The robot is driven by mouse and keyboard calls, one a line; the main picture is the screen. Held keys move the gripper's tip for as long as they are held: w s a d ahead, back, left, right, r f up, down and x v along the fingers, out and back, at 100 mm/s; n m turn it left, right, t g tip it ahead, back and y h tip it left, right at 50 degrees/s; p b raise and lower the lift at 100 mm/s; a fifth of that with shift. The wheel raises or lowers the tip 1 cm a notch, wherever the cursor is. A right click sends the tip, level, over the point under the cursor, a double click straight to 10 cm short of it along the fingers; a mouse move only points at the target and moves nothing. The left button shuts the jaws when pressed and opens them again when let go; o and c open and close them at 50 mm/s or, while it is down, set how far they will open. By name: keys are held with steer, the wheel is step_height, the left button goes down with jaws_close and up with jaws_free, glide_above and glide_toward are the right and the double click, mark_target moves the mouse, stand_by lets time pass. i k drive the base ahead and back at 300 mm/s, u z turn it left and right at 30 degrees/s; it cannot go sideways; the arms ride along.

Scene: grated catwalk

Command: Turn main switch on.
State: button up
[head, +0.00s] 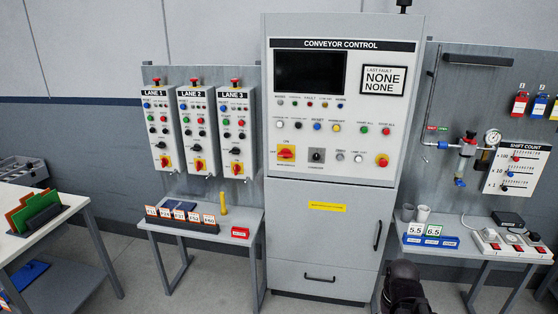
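The main switch (286,153) is a red rotary handle on a yellow plate, at the lower left of the grey conveyor control cabinet's (334,195) panel. "ON" is printed above it and what looks like "OFF" to its left. The handle appears to lie roughly sideways, but it is too small to be sure. A dark part of my arm, seemingly with my gripper (404,282), shows at the bottom right of centre, in front of the cabinet's lower right edge. It is well below and right of the switch and apart from it. Its fingers cannot be made out.
A black selector (317,155) and a red mushroom button (382,160) share the panel. Three lane boxes (198,130) with similar small red-yellow switches hang left. A small table (205,220) stands below them, and another bench (470,243) stands right. The air before the panel is clear.

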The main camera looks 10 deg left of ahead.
mark_target(285, 152)
steer(key=u, duration=0.6)
steer(key=i, duration=1.7)
steer(key=z, duration=0.45)
